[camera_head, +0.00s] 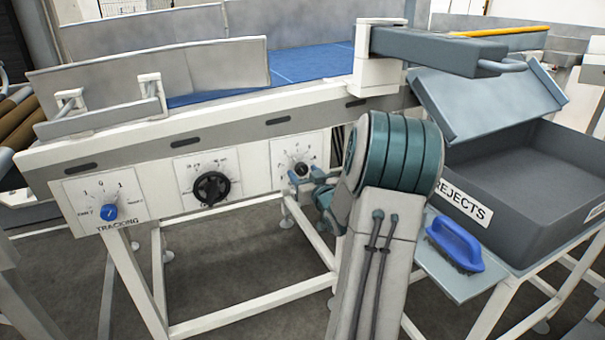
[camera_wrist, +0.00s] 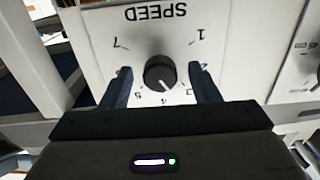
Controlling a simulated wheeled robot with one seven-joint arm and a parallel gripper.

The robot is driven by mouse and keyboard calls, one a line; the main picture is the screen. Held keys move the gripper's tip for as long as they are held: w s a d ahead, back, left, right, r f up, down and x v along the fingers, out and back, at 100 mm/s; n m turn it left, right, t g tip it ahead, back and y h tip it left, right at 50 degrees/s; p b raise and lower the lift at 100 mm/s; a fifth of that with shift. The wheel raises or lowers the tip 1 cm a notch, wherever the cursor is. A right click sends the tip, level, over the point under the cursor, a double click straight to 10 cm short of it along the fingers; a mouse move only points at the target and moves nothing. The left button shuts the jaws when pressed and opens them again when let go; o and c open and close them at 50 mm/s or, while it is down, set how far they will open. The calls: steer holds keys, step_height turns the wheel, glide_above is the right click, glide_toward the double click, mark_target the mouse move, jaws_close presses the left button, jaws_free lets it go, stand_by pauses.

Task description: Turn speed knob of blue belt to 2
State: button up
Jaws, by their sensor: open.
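The speed knob (camera_wrist: 160,73) is a small round dark knob on a white panel marked SPEED, upside down in the wrist view. Its white pointer line points down, near the 4. The 1 and 3 are at the right of the dial and the 7 at the left; the 2 is hidden, seemingly behind the right finger. My gripper (camera_wrist: 160,86) is open, with one finger on each side of the knob and a gap visible on both sides. In the head view the knob (camera_head: 301,169) sits on the right panel, and the blue belt (camera_head: 310,64) lies above it.
A large black knob (camera_head: 211,188) and a blue TRACKING knob (camera_head: 109,212) are on panels to the left. A grey REJECTS bin (camera_head: 520,185) and a blue brush (camera_head: 455,243) are to the right. White frame legs stand below.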

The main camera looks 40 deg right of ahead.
steer(key=shift+x, duration=0.8)
steer(key=c, duration=1)
steer(key=shift+o, duration=0.2)
steer(key=shift+f+n+b, duration=0.1)
steer(key=shift+n+b, duration=0.2)
steer(key=shift+b, duration=0.2)
steer(key=n+b, duration=0.3)
steer(key=b, duration=0.2)
steer(key=shift+f, duration=0.2)
steer(key=n+b, duration=0.3)
steer(key=b, duration=0.1)
steer(key=shift+r+n, duration=0.1)
steer(key=shift+n, duration=0.2)
steer(key=shift+r+n+b, duration=0.2)
steer(key=shift+n+b, duration=0.95)
steer(key=shift+n, duration=0.05)
steer(key=shift+d+n, duration=0.1)
steer(key=shift+n, duration=0.2)
